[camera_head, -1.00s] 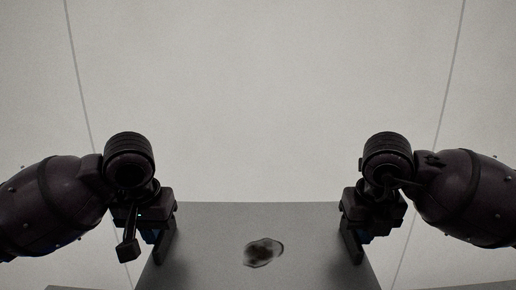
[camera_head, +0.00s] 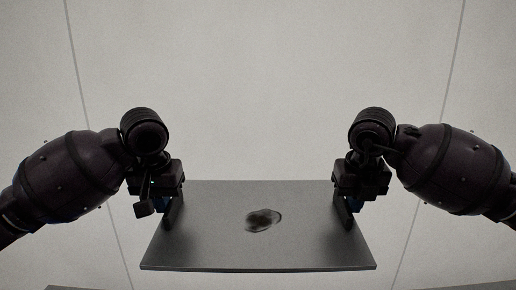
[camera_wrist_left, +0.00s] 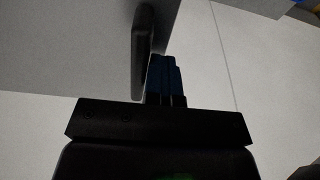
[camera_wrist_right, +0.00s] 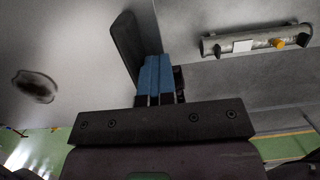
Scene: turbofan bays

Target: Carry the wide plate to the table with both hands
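The wide plate (camera_head: 210,245) is a flat grey sheet with a dark smudge (camera_head: 263,220) near its middle. It spans the gap between my two grippers in the head view. My left gripper (camera_head: 174,208) is shut on its left edge and my right gripper (camera_head: 345,208) on its right edge. In the left wrist view the plate (camera_wrist_left: 70,40) fills the upper left, with a dark finger pad against it. In the right wrist view the plate (camera_wrist_right: 70,50) shows the smudge, with a finger pad over its face. The table cannot be made out.
A pale, seamed wall (camera_head: 258,90) fills the background. In the right wrist view a grey cylinder with a yellow part (camera_wrist_right: 255,42) lies on a grey surface, with green floor (camera_wrist_right: 45,150) below. Grey edges show at the bottom corners of the head view.

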